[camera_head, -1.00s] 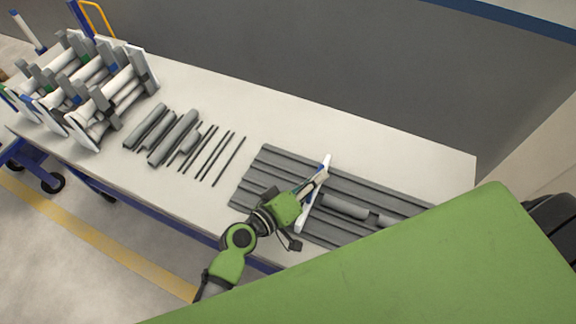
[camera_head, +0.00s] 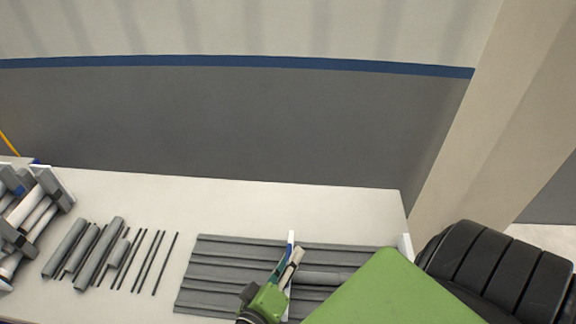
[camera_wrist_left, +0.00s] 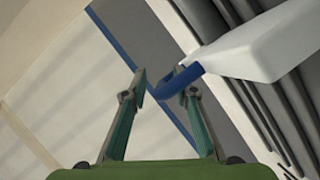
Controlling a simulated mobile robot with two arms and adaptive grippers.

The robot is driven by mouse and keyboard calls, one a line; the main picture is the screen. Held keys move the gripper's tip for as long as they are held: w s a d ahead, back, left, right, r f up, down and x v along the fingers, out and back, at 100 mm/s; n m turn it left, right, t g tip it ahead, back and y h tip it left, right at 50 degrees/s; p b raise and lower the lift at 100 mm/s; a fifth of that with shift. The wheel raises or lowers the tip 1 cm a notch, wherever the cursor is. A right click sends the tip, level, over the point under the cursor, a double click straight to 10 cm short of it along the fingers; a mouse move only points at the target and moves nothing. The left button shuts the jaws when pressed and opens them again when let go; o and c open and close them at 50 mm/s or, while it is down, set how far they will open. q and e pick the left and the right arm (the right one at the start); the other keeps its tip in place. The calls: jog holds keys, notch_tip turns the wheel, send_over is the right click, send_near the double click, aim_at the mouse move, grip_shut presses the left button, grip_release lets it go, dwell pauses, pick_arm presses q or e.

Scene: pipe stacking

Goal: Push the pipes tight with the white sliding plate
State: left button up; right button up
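The white sliding plate (camera_head: 291,238) stands upright across the grey grooved board (camera_head: 212,272). It also shows large in the left wrist view (camera_wrist_left: 300,42), with a blue end piece (camera_wrist_left: 181,80). A grey pipe (camera_head: 322,278) lies in a groove right of the plate; its right part is hidden behind a green part of my body. My left gripper (camera_head: 288,262) is at the plate's left side. In the left wrist view my left gripper (camera_wrist_left: 164,90) has its fingers apart, with the blue end piece close to the right fingertip. Whether they touch I cannot tell. My right gripper is not in view.
Several loose grey pipes (camera_head: 98,254) and thin rods (camera_head: 155,262) lie on the white table (camera_head: 240,200) to the left. A rack of pipes (camera_head: 35,215) stands at the far left. A grey wall (camera_head: 220,120) rises behind. The back strip of the table is clear.

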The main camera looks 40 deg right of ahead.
pick_arm(q)
jog(key=shift+s+a, duration=0.1)
jog(key=shift+a, duration=0.4)
jog(key=v, duration=1.1)
jog(key=shift+s+r, duration=0.1)
